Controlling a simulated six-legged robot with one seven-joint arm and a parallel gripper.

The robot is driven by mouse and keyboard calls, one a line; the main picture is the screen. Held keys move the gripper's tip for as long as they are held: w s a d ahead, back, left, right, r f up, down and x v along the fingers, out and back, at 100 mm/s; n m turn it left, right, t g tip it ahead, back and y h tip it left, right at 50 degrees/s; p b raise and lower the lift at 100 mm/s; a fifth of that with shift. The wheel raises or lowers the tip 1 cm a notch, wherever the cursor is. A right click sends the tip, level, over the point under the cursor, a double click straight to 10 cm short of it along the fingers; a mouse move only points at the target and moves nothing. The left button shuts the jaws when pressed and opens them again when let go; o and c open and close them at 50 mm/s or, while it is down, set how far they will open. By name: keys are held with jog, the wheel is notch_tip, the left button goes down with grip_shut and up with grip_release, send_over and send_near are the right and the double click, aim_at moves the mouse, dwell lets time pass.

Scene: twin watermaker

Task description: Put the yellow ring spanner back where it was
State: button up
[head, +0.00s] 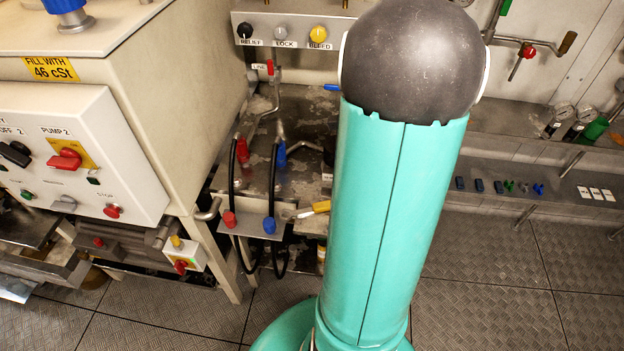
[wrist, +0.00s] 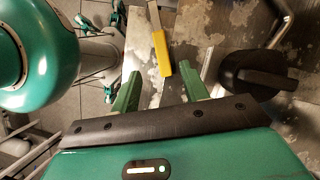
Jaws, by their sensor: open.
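The yellow ring spanner (head: 320,206) lies on a small metal ledge at the front of the worn bench in the head view, left of my arm. Its yellow handle points right and its grey metal end points left. In the wrist view the yellow handle (wrist: 161,54) is upright in the picture, with a grey shank above it. My gripper (wrist: 159,72) is open, its two green fingers apart. The handle's lower end shows between and just beyond the fingertips, with gaps on both sides; I see no contact. The gripper is hidden in the head view.
Black hoses with red (head: 230,219) and blue (head: 270,225) fittings hang beside the spanner. A black round part (wrist: 255,75) stands close right of my fingers. A panel with knobs (head: 290,33) is behind the bench. Floor at right (head: 480,300) is clear.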

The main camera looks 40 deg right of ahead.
jog(key=a+r+n+t+h, duration=0.1)
jog(key=a+r+n, duration=0.4)
jog(key=a+n, duration=0.3)
jog(key=a+r+n+t+h, duration=0.1)
jog(key=a+r+n, duration=0.5)
jog(key=a, duration=0.5)
jog(key=a+r+n+t+h, duration=0.1)
jog(key=a+r+n, duration=0.4)
jog(key=a+n, duration=0.5)
jog(key=shift+s+a+r+h, duration=0.15)
jog(key=shift+s+a+h, duration=0.2)
jog(key=shift+h, duration=0.15)
